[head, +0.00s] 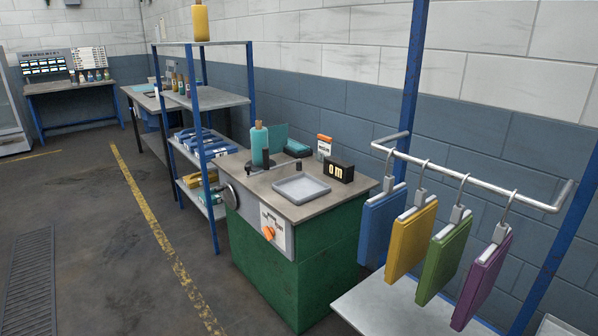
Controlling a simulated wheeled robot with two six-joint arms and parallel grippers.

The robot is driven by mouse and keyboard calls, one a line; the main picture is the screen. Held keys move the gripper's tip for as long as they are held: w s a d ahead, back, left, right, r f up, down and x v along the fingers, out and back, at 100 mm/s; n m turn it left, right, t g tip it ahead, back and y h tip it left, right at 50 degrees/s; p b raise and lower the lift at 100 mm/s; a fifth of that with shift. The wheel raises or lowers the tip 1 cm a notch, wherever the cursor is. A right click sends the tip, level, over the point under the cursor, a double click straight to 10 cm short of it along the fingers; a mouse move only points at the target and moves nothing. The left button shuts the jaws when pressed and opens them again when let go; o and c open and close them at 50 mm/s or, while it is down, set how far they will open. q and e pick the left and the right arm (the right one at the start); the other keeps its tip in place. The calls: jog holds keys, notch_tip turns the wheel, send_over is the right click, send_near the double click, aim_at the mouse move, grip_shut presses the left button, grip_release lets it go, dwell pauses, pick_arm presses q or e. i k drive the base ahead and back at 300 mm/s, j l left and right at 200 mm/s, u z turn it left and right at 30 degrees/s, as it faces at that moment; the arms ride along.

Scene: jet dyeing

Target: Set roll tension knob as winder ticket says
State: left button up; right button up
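A green winder cabinet (268,275) with a grey-brown top stands at the centre. A light panel (278,222) on its front carries an orange knob (268,233); the scale marks around it are too small to read. A small white and orange card (324,146), perhaps the winder ticket, stands upright at the back of the top; its text cannot be read. A teal roll or cone (260,145) stands upright on the top. Neither of my grippers is in view.
A grey tray (301,189) lies on the winder top. A blue-framed shelf (213,190) stands behind left. At right, colored swatches, including a yellow one (411,238), hang from a rail (470,182) over a pale shelf. Floor left of the winder is clear, with a yellow line (150,215).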

aim_at(268, 233)
jog(key=i+z, duration=0.1)
jog(key=i, duration=0.5)
jog(key=i+j+z, duration=0.15)
jog(key=i, duration=0.45)
